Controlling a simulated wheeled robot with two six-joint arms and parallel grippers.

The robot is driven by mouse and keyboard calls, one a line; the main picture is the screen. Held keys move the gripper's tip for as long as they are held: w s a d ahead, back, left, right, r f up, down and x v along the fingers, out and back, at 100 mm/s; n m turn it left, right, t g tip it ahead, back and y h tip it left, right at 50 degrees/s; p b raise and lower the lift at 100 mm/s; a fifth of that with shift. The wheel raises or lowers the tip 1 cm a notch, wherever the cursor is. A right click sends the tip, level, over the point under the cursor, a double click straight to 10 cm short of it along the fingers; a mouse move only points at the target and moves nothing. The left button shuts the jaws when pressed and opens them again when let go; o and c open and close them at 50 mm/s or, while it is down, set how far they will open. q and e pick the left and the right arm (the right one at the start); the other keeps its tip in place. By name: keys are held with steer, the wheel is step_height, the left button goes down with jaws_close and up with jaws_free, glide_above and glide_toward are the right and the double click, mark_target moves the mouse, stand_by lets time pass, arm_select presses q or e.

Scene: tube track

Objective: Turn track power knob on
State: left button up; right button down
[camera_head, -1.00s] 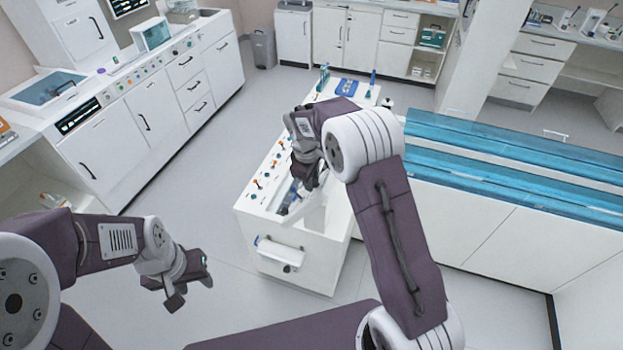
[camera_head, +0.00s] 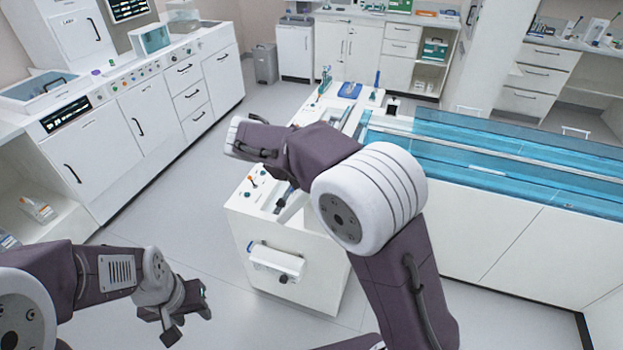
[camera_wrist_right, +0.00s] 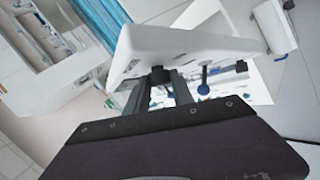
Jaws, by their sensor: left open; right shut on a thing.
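The white console (camera_head: 300,225) stands in the middle of the head view. Small orange and blue controls, one an orange one (camera_head: 252,181), show on its top; which one is the track power knob I cannot tell. My right arm covers much of the top and hides the right gripper there. In the right wrist view my right gripper (camera_wrist_right: 160,82) is shut at a white panel-like piece (camera_wrist_right: 190,45); the exact contact is hard to see. A small blue-tipped control (camera_wrist_right: 203,88) shows beyond. My left gripper (camera_head: 188,316) is open and empty, low at left, away from the console.
A long bench with blue transparent covers (camera_head: 500,165) adjoins the console on the right. A drawer-like box (camera_head: 275,262) juts from the console's front. White cabinets (camera_head: 150,120) line the left wall. Grey floor (camera_head: 185,190) is clear between them.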

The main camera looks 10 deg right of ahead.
steer(key=m+h+b, duration=0.1)
steer(key=b, duration=0.1)
steer(key=f+m+h+b, duration=0.1)
steer(key=h+b, duration=0.1)
steer(key=b, duration=0.1)
steer(key=m+t+h+b, duration=0.1)
steer(key=b, duration=0.1)
steer(key=shift+a+f+m+b, duration=0.15)
steer(key=shift+a+m+b, duration=0.1)
steer(key=shift+m+b, duration=0.05)
steer(key=shift+m+h+b, duration=0.85)
steer(key=shift+m+h, duration=0.05)
steer(key=shift+h, duration=0.3)
steer(key=shift+m+h+b, duration=0.5)
steer(key=shift+m+h, duration=0.2)
steer(key=shift+h, duration=0.1)
steer(key=c, duration=1.1)
jaws_free()
steer(key=shift+a, duration=0.1)
steer(key=v, duration=0.9)
steer(key=shift+w+p, duration=0.2)
steer(key=shift+p, duration=0.2)
